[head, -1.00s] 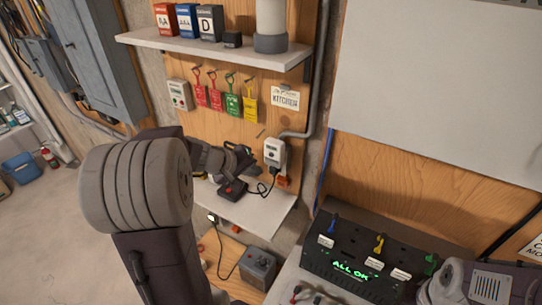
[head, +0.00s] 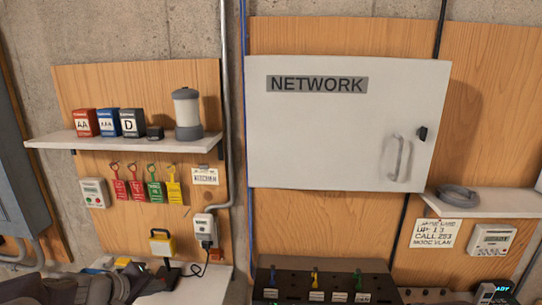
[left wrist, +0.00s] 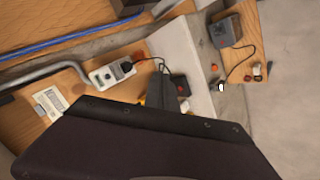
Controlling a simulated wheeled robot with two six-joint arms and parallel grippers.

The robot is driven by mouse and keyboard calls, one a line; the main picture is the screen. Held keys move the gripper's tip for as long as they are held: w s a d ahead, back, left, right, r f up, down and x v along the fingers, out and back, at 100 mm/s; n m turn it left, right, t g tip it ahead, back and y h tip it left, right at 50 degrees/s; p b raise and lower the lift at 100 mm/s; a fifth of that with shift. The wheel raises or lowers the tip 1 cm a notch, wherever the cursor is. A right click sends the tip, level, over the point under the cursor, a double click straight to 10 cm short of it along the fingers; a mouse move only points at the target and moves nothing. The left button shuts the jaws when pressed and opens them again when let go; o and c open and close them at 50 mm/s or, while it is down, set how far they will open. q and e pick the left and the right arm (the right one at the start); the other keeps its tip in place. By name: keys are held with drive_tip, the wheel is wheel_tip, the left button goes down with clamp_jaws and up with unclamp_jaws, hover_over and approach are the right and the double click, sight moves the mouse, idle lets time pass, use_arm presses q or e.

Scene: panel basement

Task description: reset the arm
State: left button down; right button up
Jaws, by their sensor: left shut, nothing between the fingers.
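My left arm comes in at the lower left of the head view. Its gripper (head: 126,284) is shut and empty, low in front of the small white bench (head: 190,289) and partly cut off by the bottom edge. A black charger-like device with a cable (head: 170,276) and a yellow lamp-like item (head: 161,243) are close by it in the picture; I cannot tell whether it touches them. My right gripper is not in view.
A shelf (head: 60,141) with battery boxes and a lantern (head: 187,113) hangs above several coloured tags. A white NETWORK cabinet (head: 340,140) is shut. A dark panel (head: 330,277) with coloured keys lies below it. A right shelf (head: 500,203) holds a cable coil.

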use_arm(q)
drive_tip(key=s+d+f+m+g+h+b, duration=0.25)
drive_tip(key=d+f+m+b, duration=0.4)
drive_tip(key=d+f, duration=0.65)
drive_tip(key=s+d+f+m+g+y+b, duration=0.2)
drive_tip(key=s+d+f+g+b, duration=0.25)
drive_tip(key=s+f, duration=0.3)
drive_tip(key=s+a+f+y+b, duration=0.1)
drive_tip(key=s+a+f+y, duration=0.2)
drive_tip(key=s+a+f, duration=0.2)
drive_tip(key=shift+s+a+g, duration=0.3)
drive_tip(key=shift+s+a, duration=0.05)
drive_tip(key=shift+a, duration=0.15)
drive_tip(key=shift+w+d, duration=0.1)
